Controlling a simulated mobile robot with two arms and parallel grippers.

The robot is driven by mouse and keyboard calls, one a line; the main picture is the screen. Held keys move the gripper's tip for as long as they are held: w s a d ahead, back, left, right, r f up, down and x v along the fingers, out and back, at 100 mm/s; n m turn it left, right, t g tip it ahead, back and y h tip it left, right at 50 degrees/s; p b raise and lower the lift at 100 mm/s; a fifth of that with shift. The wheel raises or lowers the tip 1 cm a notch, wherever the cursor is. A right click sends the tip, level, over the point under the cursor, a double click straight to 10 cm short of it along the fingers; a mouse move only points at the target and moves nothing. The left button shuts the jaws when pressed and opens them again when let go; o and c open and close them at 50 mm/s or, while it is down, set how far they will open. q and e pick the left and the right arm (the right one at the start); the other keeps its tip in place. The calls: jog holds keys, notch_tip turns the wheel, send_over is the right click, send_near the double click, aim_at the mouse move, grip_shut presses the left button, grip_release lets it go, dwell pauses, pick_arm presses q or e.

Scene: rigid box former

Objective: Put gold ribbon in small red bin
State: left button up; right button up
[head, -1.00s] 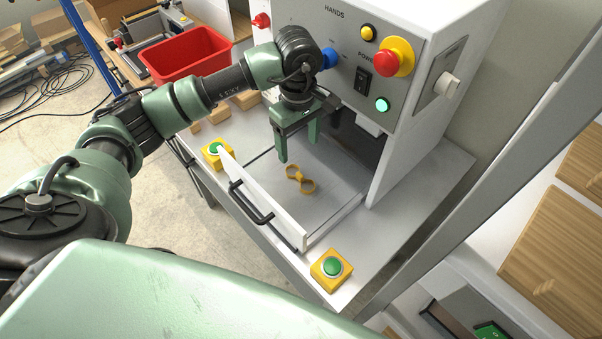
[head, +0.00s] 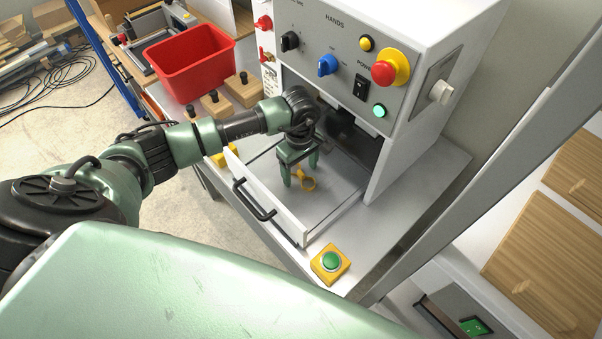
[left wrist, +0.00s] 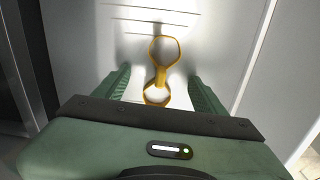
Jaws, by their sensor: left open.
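The gold ribbon (head: 307,182), a figure-eight of two loops, lies on the floor of the machine's open white drawer (head: 325,212). My left gripper (head: 300,178) is open and low over the drawer, at the ribbon. In the left wrist view the ribbon (left wrist: 162,62) runs between the two open green fingers (left wrist: 163,90); its near loop is partly hidden by the gripper body. I cannot tell whether the fingertips touch the drawer floor. The small red bin (head: 190,62) stands at the back left, and its visible inside looks empty. My right gripper is not in view.
The machine's control panel (head: 345,60) rises just behind the drawer. Wooden blocks with black knobs (head: 243,88) sit between bin and drawer. A yellow box with a green button (head: 330,263) stands at the table's front corner. The drawer's black handle (head: 252,202) faces front.

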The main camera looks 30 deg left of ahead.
pick_arm(q)
jog(key=c, duration=1.5)
jog(key=shift+r, duration=0.1)
jog(key=shift+c, duration=0.2)
